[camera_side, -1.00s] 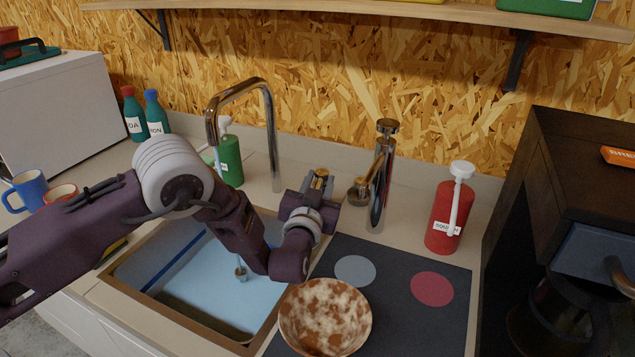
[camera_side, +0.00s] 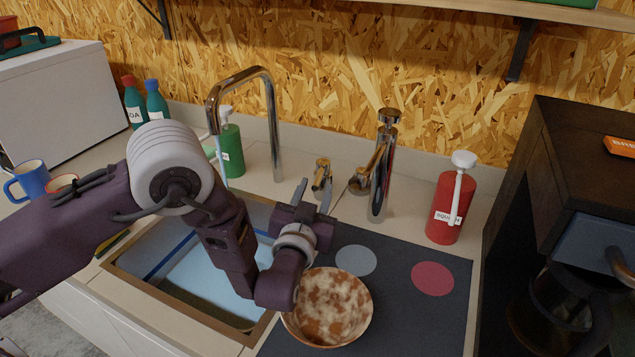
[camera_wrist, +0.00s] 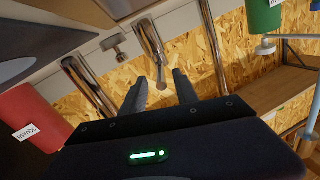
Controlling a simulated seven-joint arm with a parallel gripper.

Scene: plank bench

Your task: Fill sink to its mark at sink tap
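The sink (camera_side: 125,265) holds pale blue water (camera_side: 205,275). A dark blue mark line (camera_side: 170,256) shows on its left inner wall, just above the water's edge; the exact gap is unclear. The chrome gooseneck spout (camera_side: 272,125) arches over the sink; my arm hides much of the area below it. The small brass tap lever (camera_side: 322,175) stands right of the spout's foot. My gripper (camera_side: 315,190) is open and empty in front of the lever. In the wrist view my two fingers (camera_wrist: 161,88) are apart, with a lever-like metal stem (camera_wrist: 159,72) beyond them.
A second chrome tap (camera_side: 381,170) stands close right of the lever. A red bottle (camera_side: 443,212) and green bottle (camera_side: 232,150) stand at the back. A brown speckled bowl (camera_side: 328,308) sits on the dark mat (camera_side: 410,315), close below my wrist.

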